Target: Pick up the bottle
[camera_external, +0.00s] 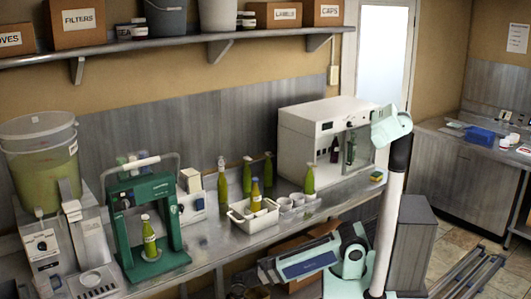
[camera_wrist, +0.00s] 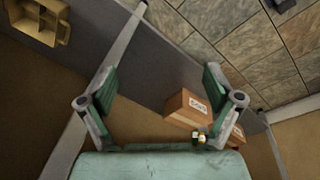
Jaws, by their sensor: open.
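Several green bottles stand on the counter in the external view. One bottle (camera_external: 150,238) stands in the green bench press (camera_external: 177,215). Another bottle (camera_external: 222,188) stands behind the white caddy (camera_external: 240,222), one bottle (camera_external: 256,196) is at the caddy, and one bottle (camera_external: 310,180) is right of it. Which bottle is meant, I cannot tell. My gripper (camera_wrist: 160,85) is open and empty in the wrist view. My arm reaches left, low at the counter's front.
A cardboard box (camera_wrist: 187,107) lies past my right finger. In the external view, a white machine (camera_external: 305,143) stands at the counter's right end. Large buckets (camera_external: 40,160) stand at the left. A shelf (camera_external: 170,43) with boxes runs above.

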